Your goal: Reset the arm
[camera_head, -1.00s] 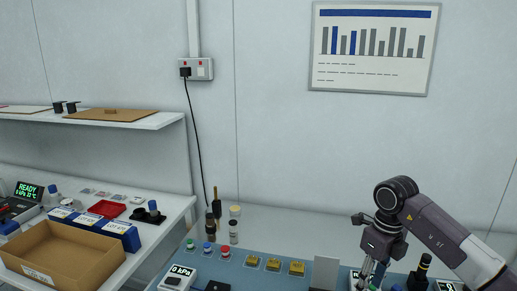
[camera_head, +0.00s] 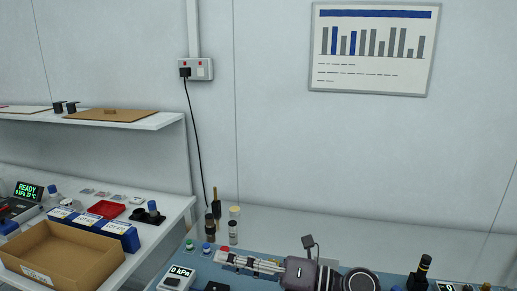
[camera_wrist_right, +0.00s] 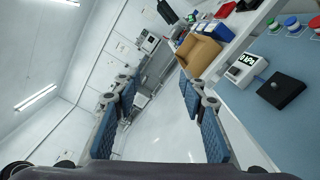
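My right gripper (camera_head: 228,259) lies nearly level over the blue work surface (camera_head: 207,268) in the head view, its fingers pointing left. Its tips are close to the red button (camera_head: 225,249); I cannot tell whether they touch it. In the right wrist view the gripper (camera_wrist_right: 158,98) has its two blue-padded fingers wide apart with nothing between them. My left gripper is not in view.
A pressure display (camera_head: 178,277) reads 0 kPa, near green (camera_head: 190,244) and blue (camera_head: 206,248) buttons. Small bottles (camera_head: 233,232) stand behind. A cardboard box (camera_head: 62,256) and a red tray (camera_head: 107,209) are on the left bench. A black-topped bottle (camera_head: 423,265) stands at right.

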